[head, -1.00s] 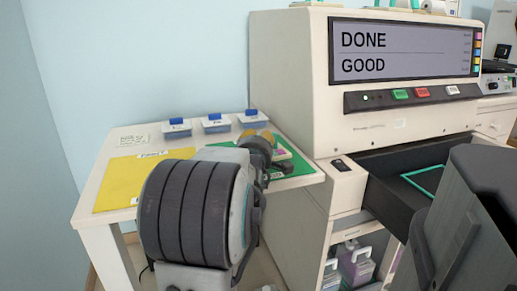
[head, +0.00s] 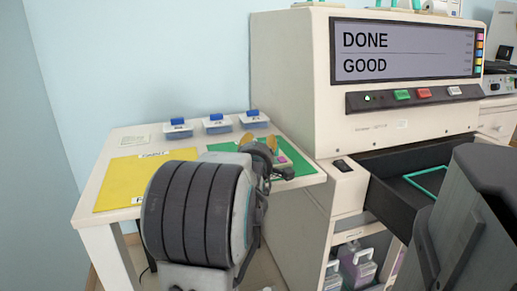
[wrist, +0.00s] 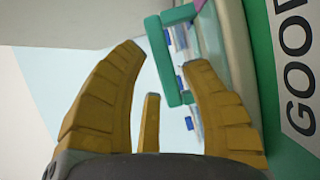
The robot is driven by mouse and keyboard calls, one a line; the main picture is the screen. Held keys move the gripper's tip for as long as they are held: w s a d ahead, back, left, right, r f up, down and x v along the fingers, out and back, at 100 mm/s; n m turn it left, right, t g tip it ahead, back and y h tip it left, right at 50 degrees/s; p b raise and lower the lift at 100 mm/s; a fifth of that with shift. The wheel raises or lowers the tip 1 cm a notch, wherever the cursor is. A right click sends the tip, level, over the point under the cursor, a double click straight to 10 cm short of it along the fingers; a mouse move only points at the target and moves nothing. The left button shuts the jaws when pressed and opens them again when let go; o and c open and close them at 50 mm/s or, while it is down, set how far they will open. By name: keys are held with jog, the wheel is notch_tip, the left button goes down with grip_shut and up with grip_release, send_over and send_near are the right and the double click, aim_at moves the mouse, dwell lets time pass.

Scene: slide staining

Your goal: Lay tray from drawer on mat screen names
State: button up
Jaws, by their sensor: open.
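The screen (head: 405,52) on the machine reads DONE above GOOD. The green mat (head: 302,167) lies on the white side table; in the wrist view its label (wrist: 297,65) reads GOOD. The tray (head: 283,159), pale with a teal handle (wrist: 163,60), rests on the green mat, partly hidden behind my gripper. My gripper (head: 258,141) is open at the tray; in the wrist view the handle shows between its ochre fingers, and I cannot tell whether they touch it. The drawer (head: 400,200) is pulled out, with a teal outline on its floor and no tray visible there.
A yellow mat (head: 125,183) lies at the table's left, its label partly hidden by my arm. Several blue-lidded boxes (head: 216,126) line the table's back edge. The open drawer juts out at the right. Bottles (head: 358,264) stand on the shelf below.

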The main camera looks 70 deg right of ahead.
jog(key=p+v, duration=0.1)
jog(key=v, duration=1)
jog(key=shift+a, duration=0.4)
dwell(0.3)
